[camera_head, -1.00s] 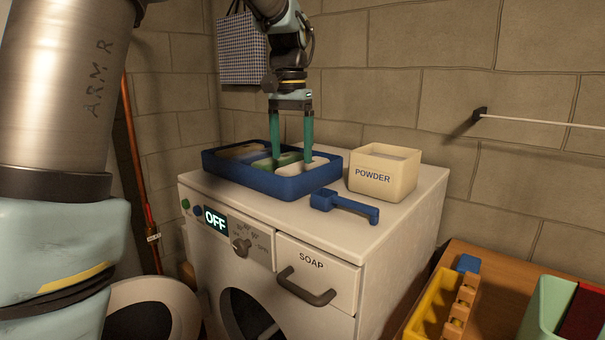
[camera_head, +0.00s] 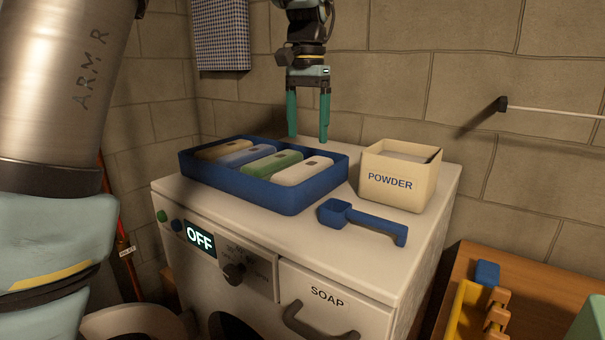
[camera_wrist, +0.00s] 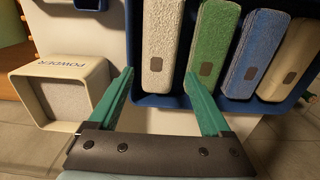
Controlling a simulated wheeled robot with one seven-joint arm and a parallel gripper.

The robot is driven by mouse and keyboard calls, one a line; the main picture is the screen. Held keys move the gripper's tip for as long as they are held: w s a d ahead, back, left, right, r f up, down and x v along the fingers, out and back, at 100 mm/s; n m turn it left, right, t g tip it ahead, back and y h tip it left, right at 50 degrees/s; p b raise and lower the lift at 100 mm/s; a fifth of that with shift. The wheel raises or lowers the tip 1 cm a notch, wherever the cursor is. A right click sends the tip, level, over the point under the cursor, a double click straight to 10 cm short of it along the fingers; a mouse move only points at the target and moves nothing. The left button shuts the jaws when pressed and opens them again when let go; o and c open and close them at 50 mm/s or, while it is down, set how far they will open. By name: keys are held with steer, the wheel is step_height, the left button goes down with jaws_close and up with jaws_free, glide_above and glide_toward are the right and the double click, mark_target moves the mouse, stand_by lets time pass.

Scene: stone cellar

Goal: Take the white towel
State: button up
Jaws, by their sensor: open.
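A white rolled towel (camera_head: 304,171) lies in a blue tray (camera_head: 282,198) on top of the washing machine, at the right end of a row of rolled towels. In the wrist view the white towel (camera_wrist: 160,50) lies at the left end of the row, beside the green one. My gripper (camera_head: 308,138) is open and empty, pointing down behind the tray. In the wrist view my gripper (camera_wrist: 158,85) has its two fingers spread, one to the left of the white towel's near end and one toward the green towel. I cannot tell the height of the fingertips.
Green (camera_head: 272,162), blue (camera_head: 247,154) and tan (camera_head: 224,149) towels share the tray. A POWDER box (camera_head: 398,184) and a blue scoop (camera_head: 362,220) stand to its right on the machine (camera_head: 230,230). A checked cloth (camera_head: 222,35) hangs on the wall.

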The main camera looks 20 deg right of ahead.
mark_target(304, 166)
steer(key=shift+f, duration=0.9)
steer(key=f, duration=0.1)
steer(key=f+p, duration=0.1)
steer(key=f, duration=0.1)
steer(key=a+f+p, duration=0.1)
steer(key=shift+s+f, duration=0.25)
steer(key=shift+s, duration=0.1)
steer(key=shift+f, duration=0.5)
steer(key=c, duration=1.1)
